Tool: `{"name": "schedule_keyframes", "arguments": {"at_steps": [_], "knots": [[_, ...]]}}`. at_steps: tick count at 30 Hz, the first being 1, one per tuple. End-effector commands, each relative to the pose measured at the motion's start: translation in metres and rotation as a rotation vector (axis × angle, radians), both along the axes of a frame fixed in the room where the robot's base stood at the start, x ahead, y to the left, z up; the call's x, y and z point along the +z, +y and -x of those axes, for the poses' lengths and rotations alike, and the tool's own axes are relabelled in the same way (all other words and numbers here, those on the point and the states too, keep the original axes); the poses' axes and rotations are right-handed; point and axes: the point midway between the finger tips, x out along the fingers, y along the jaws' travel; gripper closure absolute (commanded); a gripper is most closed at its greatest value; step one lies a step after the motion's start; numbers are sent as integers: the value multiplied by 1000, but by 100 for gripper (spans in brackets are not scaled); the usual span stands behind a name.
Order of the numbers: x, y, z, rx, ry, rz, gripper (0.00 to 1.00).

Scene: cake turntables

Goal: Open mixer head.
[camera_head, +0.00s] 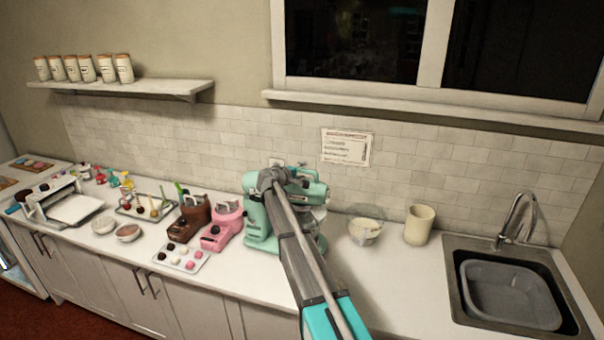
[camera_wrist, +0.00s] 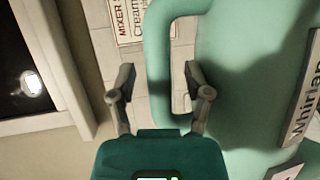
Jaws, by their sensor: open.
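The teal stand mixer (camera_head: 258,222) stands on the counter in the head view, partly hidden behind my arm. Its head fills the right side of the wrist view (camera_wrist: 238,65). A teal loop handle (camera_wrist: 157,38) sticks out from the head. My gripper (camera_wrist: 160,74) is open in the wrist view, with one finger on each side of the handle's outer bar. The right finger is over the loop's opening. I cannot tell whether either finger touches the bar. In the head view, the fingers are not clearly visible near the mixer head.
A glass bowl (camera_head: 365,230) and a cream canister (camera_head: 419,225) stand right of the mixer, before the sink (camera_head: 510,290). Pink (camera_head: 222,228) and brown (camera_head: 190,218) appliances stand close on its left. A paper sign (camera_head: 346,147) hangs on the tiled wall behind.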

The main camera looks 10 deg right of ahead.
Motion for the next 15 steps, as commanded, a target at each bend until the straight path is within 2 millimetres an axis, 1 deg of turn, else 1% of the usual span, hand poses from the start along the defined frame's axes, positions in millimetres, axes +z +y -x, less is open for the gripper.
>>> {"name": "schedule_keyframes", "arguments": {"at_steps": [10,11,15], "knots": [[0,-2,-1,1,0,0,36],[0,-2,-1,1,0,0,38],[0,-2,-1,0,0,0,64]]}}
